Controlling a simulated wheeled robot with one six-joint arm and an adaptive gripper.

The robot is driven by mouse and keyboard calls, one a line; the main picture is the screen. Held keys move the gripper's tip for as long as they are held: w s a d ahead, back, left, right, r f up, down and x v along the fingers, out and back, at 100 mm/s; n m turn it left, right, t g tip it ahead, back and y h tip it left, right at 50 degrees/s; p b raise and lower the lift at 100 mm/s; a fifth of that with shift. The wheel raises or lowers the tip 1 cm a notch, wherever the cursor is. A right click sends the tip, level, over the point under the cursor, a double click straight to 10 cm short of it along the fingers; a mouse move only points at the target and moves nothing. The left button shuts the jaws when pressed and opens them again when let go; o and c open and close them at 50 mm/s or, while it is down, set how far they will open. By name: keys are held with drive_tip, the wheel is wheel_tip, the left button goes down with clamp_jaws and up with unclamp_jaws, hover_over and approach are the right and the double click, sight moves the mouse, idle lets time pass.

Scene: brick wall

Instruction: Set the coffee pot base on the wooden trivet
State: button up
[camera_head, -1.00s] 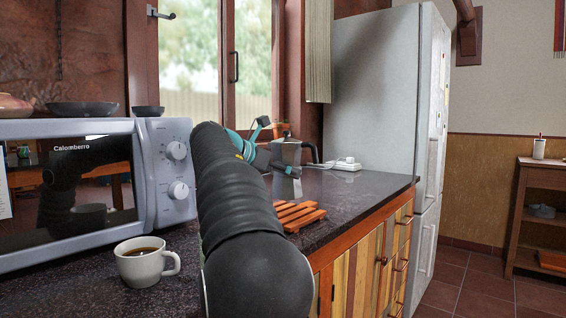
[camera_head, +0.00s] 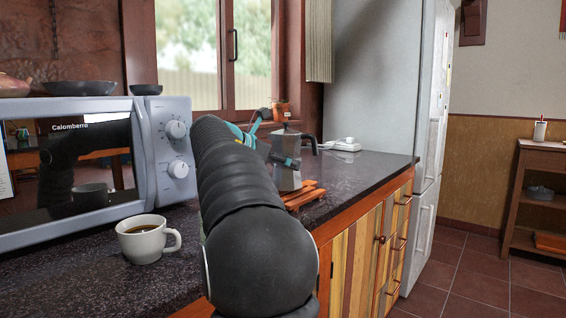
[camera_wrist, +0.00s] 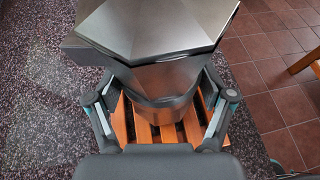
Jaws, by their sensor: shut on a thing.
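The coffee pot (camera_head: 289,178) is a grey metal faceted pot with a dark handle, upright over the far part of the wooden trivet (camera_head: 305,198). My gripper (camera_head: 285,160) is shut on its body. In the wrist view, the pot (camera_wrist: 160,45) shows from above, with my gripper's fingers (camera_wrist: 162,95) on both sides of its narrower lower part. The orange-brown slats of the trivet (camera_wrist: 143,131) show below and around it. The pot hides part of the trivet. I cannot tell whether its bottom touches the slats.
A white cup of coffee (camera_head: 143,243) stands on the dark counter (camera_head: 350,172) before the microwave (camera_head: 165,125). A white power strip (camera_head: 342,145) lies behind the pot, near the fridge (camera_head: 375,80). A small potted plant (camera_head: 281,110) stands by the window. The counter's front edge is close to the trivet.

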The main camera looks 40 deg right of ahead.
drive_tip(key=shift+f, duration=0.5)
drive_tip(key=o, duration=1.3)
drive_tip(key=shift+f, duration=0.1)
drive_tip(key=v, duration=1.2)
